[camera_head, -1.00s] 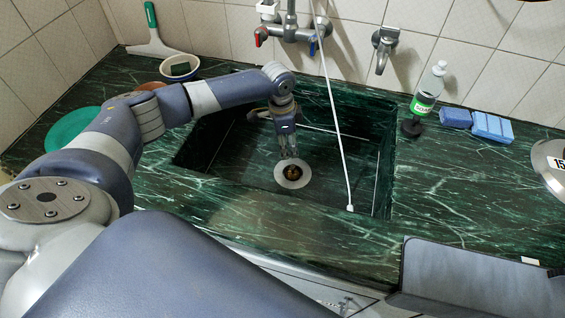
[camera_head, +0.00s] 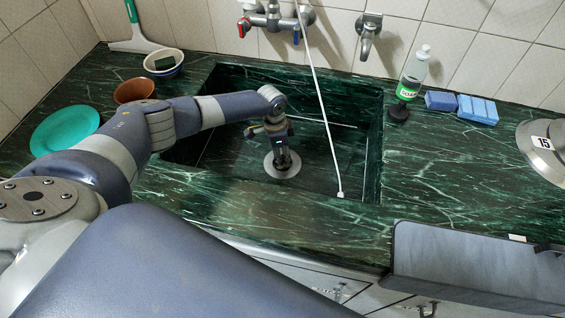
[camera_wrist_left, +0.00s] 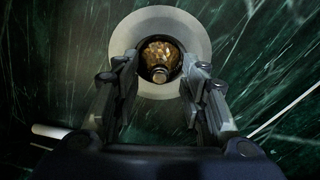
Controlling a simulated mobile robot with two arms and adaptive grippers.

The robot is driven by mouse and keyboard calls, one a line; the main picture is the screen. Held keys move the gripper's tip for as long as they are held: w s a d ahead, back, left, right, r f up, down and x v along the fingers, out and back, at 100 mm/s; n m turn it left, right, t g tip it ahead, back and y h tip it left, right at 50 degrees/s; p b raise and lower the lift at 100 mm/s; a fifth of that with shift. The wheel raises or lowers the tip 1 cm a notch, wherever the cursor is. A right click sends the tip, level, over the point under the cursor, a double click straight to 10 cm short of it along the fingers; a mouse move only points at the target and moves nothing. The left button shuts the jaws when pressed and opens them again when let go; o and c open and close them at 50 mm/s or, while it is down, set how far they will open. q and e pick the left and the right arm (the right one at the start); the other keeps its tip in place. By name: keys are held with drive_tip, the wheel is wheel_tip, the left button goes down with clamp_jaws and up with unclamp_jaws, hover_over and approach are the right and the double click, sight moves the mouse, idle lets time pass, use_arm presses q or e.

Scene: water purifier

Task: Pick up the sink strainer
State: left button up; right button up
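The sink strainer (camera_wrist_left: 160,60) sits in the drain at the bottom of the green marble sink (camera_head: 225,150). In the left wrist view it is a round, gold-brown piece with a small knob, inside a pale drain ring (camera_wrist_left: 203,35). My left gripper (camera_wrist_left: 160,72) is open above it, with one finger to each side and nothing between them that I can see gripped. In the head view the left gripper (camera_head: 283,160) points down over the drain ring (camera_head: 283,172) and hides the strainer. My right gripper is not in view.
A thin white hose (camera_head: 325,110) hangs into the sink just right of the gripper. A soap bottle (camera_head: 411,75) and blue sponges (camera_head: 462,105) stand right of the sink. A green plate (camera_head: 65,130), brown bowl (camera_head: 135,91) and white bowl (camera_head: 164,63) are to the left.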

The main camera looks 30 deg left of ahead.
use_arm(q)
clamp_jaws()
